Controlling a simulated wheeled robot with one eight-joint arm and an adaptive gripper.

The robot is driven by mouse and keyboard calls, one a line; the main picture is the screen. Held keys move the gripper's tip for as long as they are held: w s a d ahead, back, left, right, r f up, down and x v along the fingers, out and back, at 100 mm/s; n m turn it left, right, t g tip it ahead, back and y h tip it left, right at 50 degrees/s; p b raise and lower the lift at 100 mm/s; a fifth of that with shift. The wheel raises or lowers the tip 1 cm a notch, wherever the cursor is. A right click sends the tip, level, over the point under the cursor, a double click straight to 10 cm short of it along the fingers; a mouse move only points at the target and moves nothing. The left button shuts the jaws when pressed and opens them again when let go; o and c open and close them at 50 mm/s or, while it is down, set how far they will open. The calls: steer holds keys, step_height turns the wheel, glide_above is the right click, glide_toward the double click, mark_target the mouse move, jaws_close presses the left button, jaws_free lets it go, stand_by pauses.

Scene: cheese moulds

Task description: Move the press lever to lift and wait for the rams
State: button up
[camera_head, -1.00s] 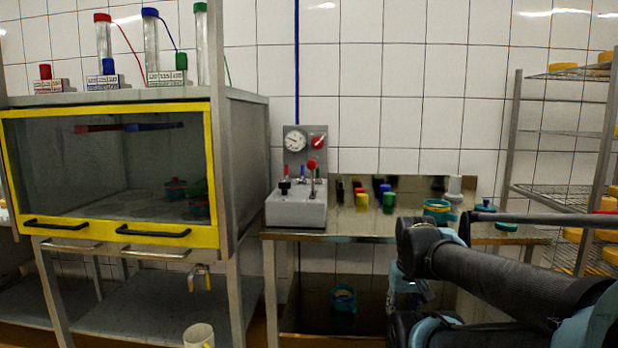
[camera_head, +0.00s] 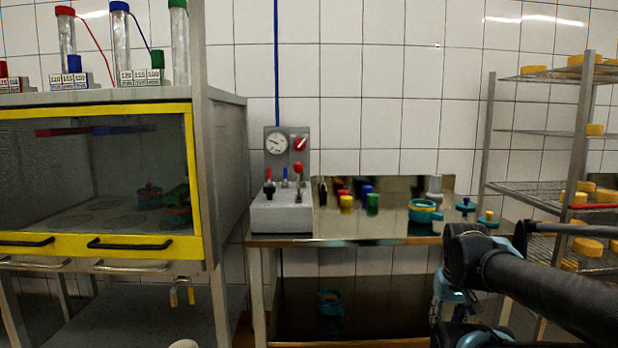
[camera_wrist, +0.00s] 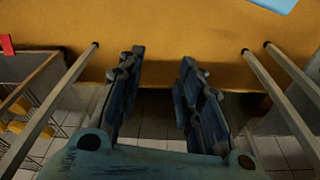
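A grey control box (camera_head: 281,217) stands at the left end of a steel bench, with a gauge panel behind it. A red-knobbed lever (camera_head: 298,168) stands upright on the box, with small red and blue handles beside it; which position the lever marks cannot be told. The press cabinet (camera_head: 95,180) with a yellow-framed clear front is on the left. Dark red and blue bars show dimly behind its front, and whether these are the rams is unclear. My gripper (camera_wrist: 162,58) is open and empty in the wrist view, away from the lever. My arm is at the lower right in the head view.
The steel bench (camera_head: 390,226) carries several coloured cylinders and a teal mould (camera_head: 424,210). Another teal mould (camera_head: 330,302) is on the shelf below. A wire rack (camera_head: 530,188) with yellow cheeses stands at the right. Clear tubes stand on top of the cabinet.

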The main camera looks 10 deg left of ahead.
steer(key=o, duration=0.3)
steer(key=shift+o, duration=0.3)
steer(key=shift+w+a+r+t, duration=0.1)
steer(key=shift+w+r+t, duration=0.05)
steer(key=shift+r, duration=0.3)
steer(key=shift+w+a+r+t, duration=0.1)
steer(key=shift+r+t, duration=0.05)
steer(key=shift+r, duration=0.3)
step_height(320, 180, up, 34)
steer(key=n+t+y, duration=0.8)
steer(key=n+y, duration=0.1)
steer(key=n, duration=0.1)
glide_above(299, 174)
steer(key=s+d, duration=1)
steer(key=s, duration=0.1)
steer(key=shift+f+x, duration=0.15)
steer(key=shift+x, duration=4.05)
steer(key=shift+f+x, duration=0.15)
steer(key=shift+x, duration=4.05)
steer(key=shift+s, duration=0.2)
